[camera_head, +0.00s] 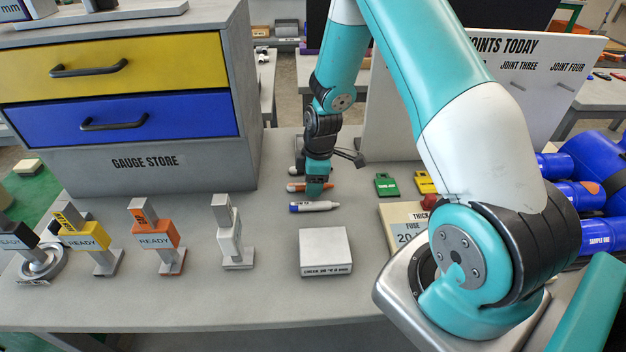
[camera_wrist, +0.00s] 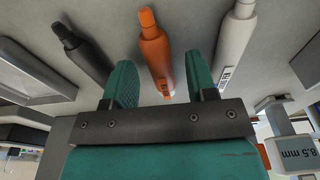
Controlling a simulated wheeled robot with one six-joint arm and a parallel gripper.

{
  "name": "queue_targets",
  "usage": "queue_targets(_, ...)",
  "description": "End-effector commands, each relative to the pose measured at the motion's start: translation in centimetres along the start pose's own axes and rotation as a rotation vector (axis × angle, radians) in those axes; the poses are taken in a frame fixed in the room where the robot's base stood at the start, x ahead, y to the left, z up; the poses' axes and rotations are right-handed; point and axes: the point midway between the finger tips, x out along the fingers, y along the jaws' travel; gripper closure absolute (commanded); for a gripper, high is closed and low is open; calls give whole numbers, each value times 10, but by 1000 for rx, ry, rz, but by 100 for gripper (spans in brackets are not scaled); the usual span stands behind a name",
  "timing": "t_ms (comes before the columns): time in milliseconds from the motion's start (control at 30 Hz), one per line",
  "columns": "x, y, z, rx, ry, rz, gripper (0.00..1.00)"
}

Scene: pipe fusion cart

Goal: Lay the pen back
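The orange pen (camera_head: 326,184) lies on the grey bench in the head view, partly hidden by my gripper (camera_head: 316,190). In the wrist view the orange pen (camera_wrist: 154,50) runs between the two teal fingers of my gripper (camera_wrist: 162,85), with a gap on each side. The fingers are apart and nothing is held. A white pen with a blue end (camera_head: 314,207) lies nearer the front; a white pen (camera_wrist: 236,38) shows right of the fingers in the wrist view. A dark pen (camera_wrist: 84,50) lies left of them, mostly hidden in the head view behind my gripper.
A gauge store cabinet (camera_head: 170,150) stands left of my gripper. A white-topped block (camera_head: 325,250) and several upright gauges, one of them orange (camera_head: 155,240), stand along the front. Green (camera_head: 386,185) and yellow (camera_head: 425,182) tags lie to the right, before a white board (camera_head: 540,85).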

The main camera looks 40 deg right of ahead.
Motion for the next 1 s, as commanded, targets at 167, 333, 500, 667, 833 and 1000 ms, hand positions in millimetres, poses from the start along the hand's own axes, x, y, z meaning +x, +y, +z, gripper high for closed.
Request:
queue_targets(167, 1, 0, 0, 0, 0, 0, 48)
queue_targets(333, -8, 2, 0, 0, 3, 5, 48)
queue_targets(500, -38, -1, 2, 0, 3, 8, 48)
queue_targets(667, -80, -3, 3, 0, 4, 9, 48)
queue_targets(833, -122, -3, 3, -1, 3, 8, 48)
queue_targets(1000, -153, -4, 3, 0, 2, 5, 48)
